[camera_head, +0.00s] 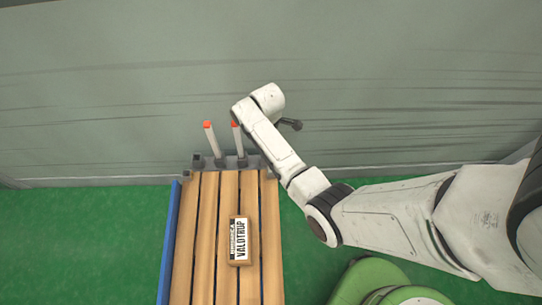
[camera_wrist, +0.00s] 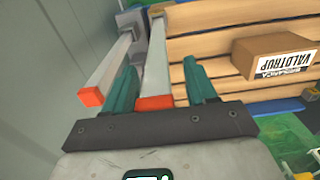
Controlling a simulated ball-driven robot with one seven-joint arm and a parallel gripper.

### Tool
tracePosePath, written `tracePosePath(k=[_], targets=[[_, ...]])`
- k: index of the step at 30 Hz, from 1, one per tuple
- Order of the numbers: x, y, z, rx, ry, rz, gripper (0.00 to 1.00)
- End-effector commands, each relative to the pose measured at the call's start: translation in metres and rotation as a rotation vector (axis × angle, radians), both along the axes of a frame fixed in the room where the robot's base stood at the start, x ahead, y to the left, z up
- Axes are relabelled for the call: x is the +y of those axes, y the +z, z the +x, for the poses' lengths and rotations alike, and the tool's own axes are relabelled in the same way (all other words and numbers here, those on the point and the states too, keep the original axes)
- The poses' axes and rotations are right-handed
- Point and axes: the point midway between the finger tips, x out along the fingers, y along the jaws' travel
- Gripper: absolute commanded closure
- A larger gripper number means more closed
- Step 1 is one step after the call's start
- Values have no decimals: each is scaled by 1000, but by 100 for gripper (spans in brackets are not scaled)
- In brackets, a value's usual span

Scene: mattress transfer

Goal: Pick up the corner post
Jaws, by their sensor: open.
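Two pale upright corner posts with orange-red tips stand at the far end of a slatted wooden pallet. In the head view the left post (camera_head: 213,142) is apart from my arm. The right post (camera_head: 238,142) has its top close beside the end of my arm. In the wrist view my gripper (camera_wrist: 165,80) is open, its two teal fingers on either side of one post (camera_wrist: 157,70). A gap shows between that post and the right finger. The other post (camera_wrist: 107,70) lies outside the left finger. In the head view my gripper's fingers are hidden.
A cardboard box (camera_head: 239,242) labelled VALDTRUP lies on the pallet slats (camera_head: 206,240). A blue edge (camera_head: 168,245) runs along the pallet's left side. A grey wall (camera_head: 400,90) stands close behind the posts. Green floor (camera_head: 80,240) is clear on the left.

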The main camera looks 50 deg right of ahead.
Motion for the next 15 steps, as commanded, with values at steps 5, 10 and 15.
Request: tracePosePath(k=[5, 10, 15], targets=[[0, 0, 0, -1, 0, -1, 44], [0, 0, 0, 0, 0, 0, 60], [0, 0, 0, 0, 0, 0, 76]])
